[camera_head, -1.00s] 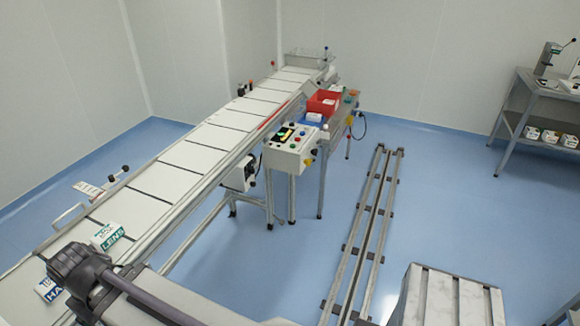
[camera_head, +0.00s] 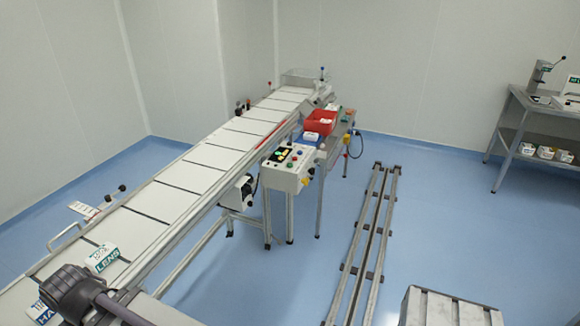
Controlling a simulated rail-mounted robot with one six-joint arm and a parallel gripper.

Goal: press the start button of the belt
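The belt (camera_head: 185,178) runs from the near left up to the far middle, with dark cross bars on its pale surface. The control box (camera_head: 285,178) stands at the belt's right side, about midway along. Its sloped top carries several small coloured buttons, including a green one (camera_head: 282,153); labels are too small to read, so I cannot tell which is start. My gripper's fingers do not show. A dark part of my arm is at the bottom left, over the near end of the belt, well away from the control box.
A white LENS carton (camera_head: 103,257) lies on the near belt, with another partly hidden carton (camera_head: 40,310) by my arm. A red bin (camera_head: 319,121) stands on a small table behind the control box. Floor rails (camera_head: 365,240) run to its right. A shelf bench (camera_head: 535,130) stands far right.

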